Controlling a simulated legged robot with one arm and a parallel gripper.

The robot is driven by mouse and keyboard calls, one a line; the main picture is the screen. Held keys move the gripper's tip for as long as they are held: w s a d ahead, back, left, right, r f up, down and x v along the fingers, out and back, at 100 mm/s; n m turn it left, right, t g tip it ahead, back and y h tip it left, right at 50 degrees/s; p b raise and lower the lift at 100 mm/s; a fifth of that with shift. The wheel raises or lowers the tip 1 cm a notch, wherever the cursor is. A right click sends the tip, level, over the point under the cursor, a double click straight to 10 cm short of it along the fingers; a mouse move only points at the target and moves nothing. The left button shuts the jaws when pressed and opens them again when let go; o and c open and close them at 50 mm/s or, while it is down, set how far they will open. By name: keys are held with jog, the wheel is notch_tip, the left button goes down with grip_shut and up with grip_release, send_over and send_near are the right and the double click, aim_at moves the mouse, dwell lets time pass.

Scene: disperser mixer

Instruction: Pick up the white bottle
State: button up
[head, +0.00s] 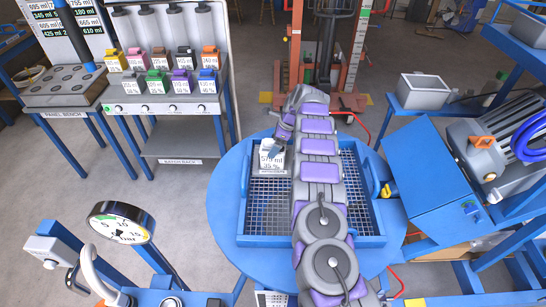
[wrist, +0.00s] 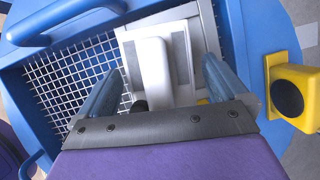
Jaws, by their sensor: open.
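The white bottle (head: 271,163), with a label reading 579 ml and 35 %, stands in the blue mesh-bottomed tray on the round blue table. In the wrist view the pale bottle (wrist: 153,62) lies between my two fingers, with visible space on both sides. My gripper (wrist: 162,70) is open and holds nothing. In the head view my gripper (head: 277,145) is just above and beside the bottle's top, and my arm covers the middle of the tray. Whether the fingers reach down around the bottle I cannot tell.
The blue tray (head: 243,205) has raised walls and side handles around the bottle. A yellow and black knob (wrist: 292,92) sits outside the tray wall. The batch rack (head: 200,120) with several coloured bottles stands at the back left. A pressure gauge (head: 122,223) is at front left.

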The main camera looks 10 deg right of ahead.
jog(key=shift+x, duration=1.15)
jog(key=shift+c, duration=0.4)
jog(key=shift+r, duration=0.1)
grip_shut()
